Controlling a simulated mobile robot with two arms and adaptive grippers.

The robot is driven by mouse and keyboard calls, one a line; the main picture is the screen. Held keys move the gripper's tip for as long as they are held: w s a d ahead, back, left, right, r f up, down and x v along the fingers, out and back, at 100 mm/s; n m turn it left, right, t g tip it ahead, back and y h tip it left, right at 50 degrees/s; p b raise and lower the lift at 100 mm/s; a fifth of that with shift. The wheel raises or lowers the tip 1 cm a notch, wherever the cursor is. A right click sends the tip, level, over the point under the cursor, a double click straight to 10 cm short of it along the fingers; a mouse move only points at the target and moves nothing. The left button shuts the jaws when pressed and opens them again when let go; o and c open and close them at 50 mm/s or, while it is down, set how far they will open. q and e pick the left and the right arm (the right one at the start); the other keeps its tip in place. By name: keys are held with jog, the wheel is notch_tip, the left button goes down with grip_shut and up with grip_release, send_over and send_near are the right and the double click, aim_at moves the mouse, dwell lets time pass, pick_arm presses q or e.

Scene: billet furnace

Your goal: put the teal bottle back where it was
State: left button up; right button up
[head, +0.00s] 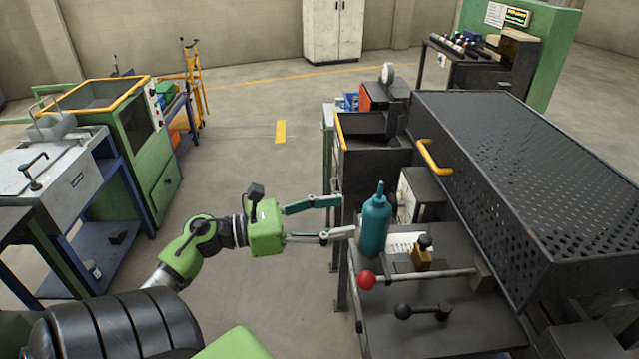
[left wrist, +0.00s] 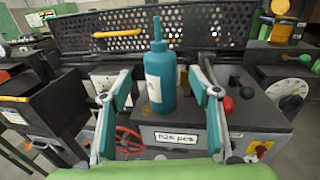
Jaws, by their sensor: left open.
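The teal bottle (head: 375,226) stands upright on the dark top of the furnace bench (head: 380,325), near its left edge. My left gripper (head: 345,217) is open and points at the bottle from the left. In the left wrist view the bottle (left wrist: 161,75) shows a white label and stands ahead, between the two open fingers (left wrist: 162,110). I cannot tell whether a finger touches it. My right gripper is not in view.
Beside the bottle are a brass-coloured block (head: 421,258), a red-knobbed lever (head: 367,281) and a black-knobbed lever (head: 403,311). A perforated dark cover (head: 540,170) rises behind. A green machine (head: 140,150) stands left. The floor between is clear.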

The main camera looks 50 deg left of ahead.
pick_arm(q)
jog(key=shift+b+v, duration=0.45)
jog(key=shift+v, duration=1.2)
